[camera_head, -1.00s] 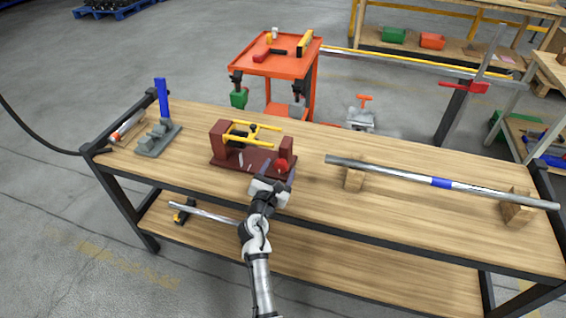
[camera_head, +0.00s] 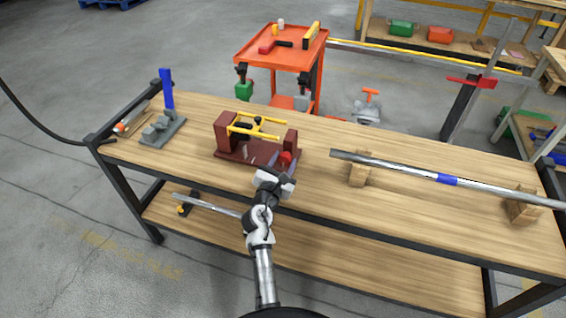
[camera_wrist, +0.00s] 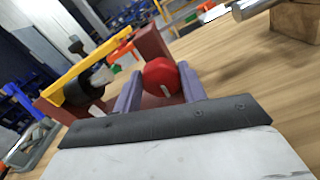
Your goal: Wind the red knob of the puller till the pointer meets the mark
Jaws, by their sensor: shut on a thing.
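The puller (camera_head: 236,152) stands on the wooden workbench, with a dark red base and end blocks and a yellow frame (camera_head: 256,128) between them. Its red knob (camera_head: 286,157) is at the right end block. In the wrist view the red knob (camera_wrist: 161,77) sits between the two grey-purple fingers of my gripper (camera_wrist: 160,88), which is shut on it. A light streak shows on the knob's face. My gripper (camera_head: 279,166) reaches the knob from the front of the bench. The pointer and the mark are too small to tell apart.
A long steel pipe (camera_head: 400,170) with a blue band rests on wooden blocks to the right. A grey fixture with a blue upright (camera_head: 167,90) stands at the left. An orange cart (camera_head: 275,62) is behind the bench. The bench front right of the puller is clear.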

